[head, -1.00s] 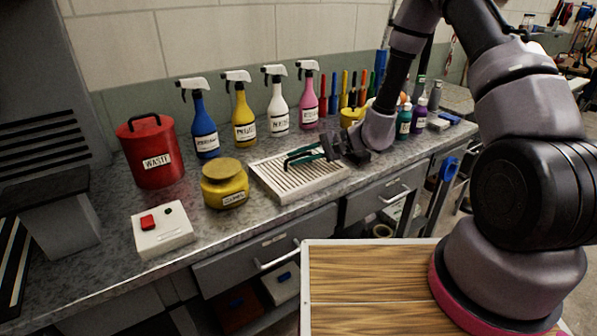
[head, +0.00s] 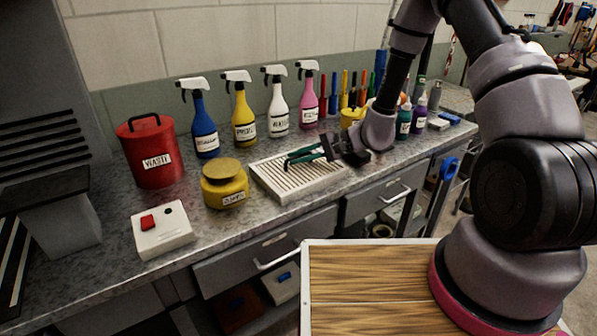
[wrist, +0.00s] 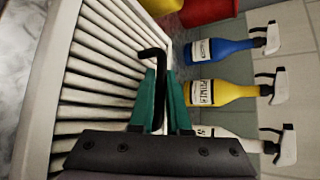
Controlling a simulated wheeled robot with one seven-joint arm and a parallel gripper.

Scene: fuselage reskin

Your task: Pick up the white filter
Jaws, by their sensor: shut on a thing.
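No thing that I can name for certain as a white filter shows. A white slatted tray (head: 268,184) lies on the bench and also fills the left of the wrist view (wrist: 40,95). My gripper (head: 300,156) is over the tray's right part, its teal fingers pointing left. In the wrist view, the fingers (wrist: 162,92) are shut on a black bent rod (wrist: 152,54), shaped like a hex key, which sticks out past their tips. I cannot tell whether the rod touches the slats.
Spray bottles, blue (head: 206,130), yellow (head: 243,122), white (head: 278,112) and pink (head: 309,100), stand behind the tray. A red waste can (head: 150,155), yellow jar (head: 224,188) and white box with a red button (head: 163,232) are to its left. Bare bench lies in front.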

